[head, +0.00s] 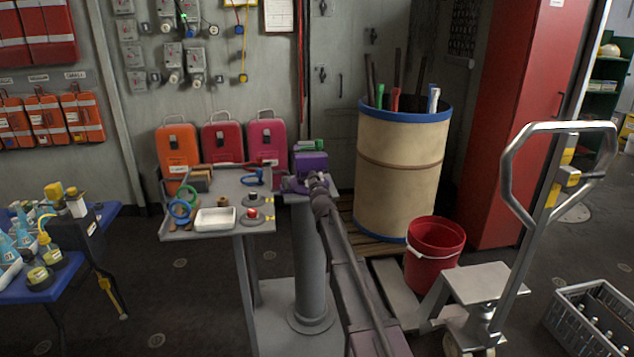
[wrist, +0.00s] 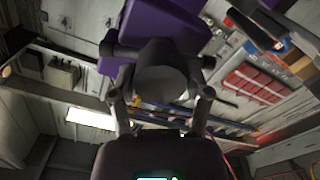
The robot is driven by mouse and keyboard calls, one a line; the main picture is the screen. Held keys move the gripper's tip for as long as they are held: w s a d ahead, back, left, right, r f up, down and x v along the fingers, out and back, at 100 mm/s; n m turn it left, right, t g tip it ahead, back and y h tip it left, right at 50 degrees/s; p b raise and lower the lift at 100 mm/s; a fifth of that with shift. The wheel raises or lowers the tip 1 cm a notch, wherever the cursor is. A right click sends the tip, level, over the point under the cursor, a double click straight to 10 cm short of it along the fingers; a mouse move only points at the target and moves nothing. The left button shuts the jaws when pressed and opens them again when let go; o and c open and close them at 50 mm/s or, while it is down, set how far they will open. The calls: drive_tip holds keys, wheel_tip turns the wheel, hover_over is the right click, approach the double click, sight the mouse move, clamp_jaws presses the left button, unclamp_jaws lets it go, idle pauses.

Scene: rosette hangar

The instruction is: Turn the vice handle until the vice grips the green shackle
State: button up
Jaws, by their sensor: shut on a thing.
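The purple vice (head: 311,162) stands on a grey pedestal at the right end of the grey bench, in the middle of the head view. The green shackle (head: 308,145) shows at the top of the vice; whether the jaws touch it cannot be told. My gripper (head: 318,183) is at the front of the vice. In the wrist view, the purple vice body (wrist: 165,22) is ahead, and my gripper (wrist: 161,98) has its fingers on both sides of the dark vice handle (wrist: 163,72). It is shut on the handle. The green shackle is hidden in the wrist view.
The grey bench (head: 242,228) beside the vice bears a white tray (head: 215,219), rings and small parts. Red and orange cases stand behind it. A tan drum (head: 403,168), a red bucket (head: 434,252) and a pallet truck (head: 478,283) stand to the right.

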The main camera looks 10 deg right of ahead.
idle(0.3)
drive_tip(key=m, duration=0.4)
drive_tip(key=shift+w, duration=0.1)
drive_tip(key=m, duration=0.4)
drive_tip(key=shift+m, duration=0.3)
drive_tip(key=o, duration=1.1)
drive_tip(key=shift+w+f, duration=0.1)
drive_tip(key=shift+w, duration=0.05)
drive_tip(key=shift+o, duration=0.2)
drive_tip(key=s, duration=0.7)
drive_tip(key=shift+s, duration=0.15)
